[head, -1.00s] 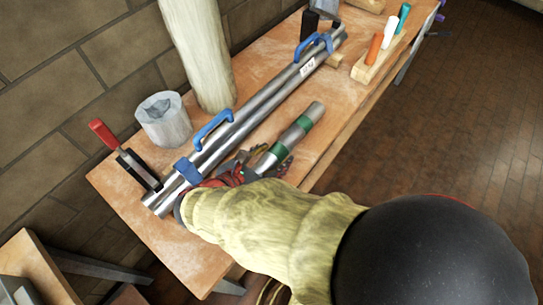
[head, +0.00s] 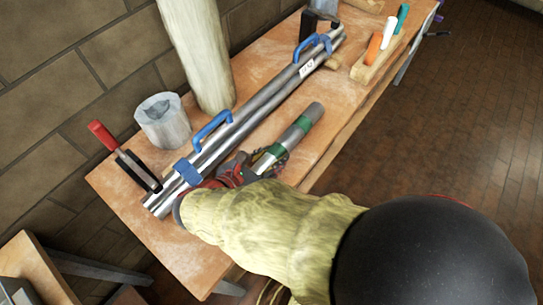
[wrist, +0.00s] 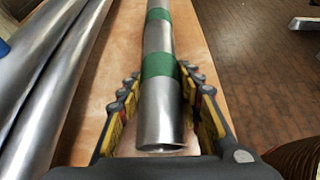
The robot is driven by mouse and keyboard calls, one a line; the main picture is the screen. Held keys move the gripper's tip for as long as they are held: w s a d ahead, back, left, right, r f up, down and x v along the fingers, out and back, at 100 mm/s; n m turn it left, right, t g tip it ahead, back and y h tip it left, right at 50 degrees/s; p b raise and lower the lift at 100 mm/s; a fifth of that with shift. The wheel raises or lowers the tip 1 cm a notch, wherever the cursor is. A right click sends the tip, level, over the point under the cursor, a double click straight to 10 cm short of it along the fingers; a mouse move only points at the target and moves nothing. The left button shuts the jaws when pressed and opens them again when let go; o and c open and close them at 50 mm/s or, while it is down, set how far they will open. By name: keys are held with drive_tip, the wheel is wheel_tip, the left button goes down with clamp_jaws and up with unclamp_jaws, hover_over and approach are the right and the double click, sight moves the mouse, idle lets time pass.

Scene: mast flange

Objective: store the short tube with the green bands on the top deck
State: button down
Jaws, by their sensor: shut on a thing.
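The short tube with the green bands (head: 300,130) is bare grey metal and lies along the right part of the wooden bench. My gripper (head: 264,162) is at its near end, partly hidden by my own arm. In the wrist view the tube (wrist: 162,118) runs between the two yellow-padded fingers of my gripper (wrist: 160,80), which are shut on it. Its near open end faces the palm. I cannot make out any lift off the bench. I cannot tell which surface is the top deck.
Long steel tubes (head: 262,103) with blue handles lie left of the short tube. A red-handled clamp (head: 130,158), a grey pot (head: 164,120) and a pale post (head: 198,50) stand along the wall side. A wooden block with coloured pegs (head: 372,66) sits at the far right edge.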

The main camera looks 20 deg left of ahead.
drive_tip(key=shift+r, duration=0.15)
wheel_tip(320, 180, up, 7)
drive_tip(key=p, duration=0.7)
idle(0.3)
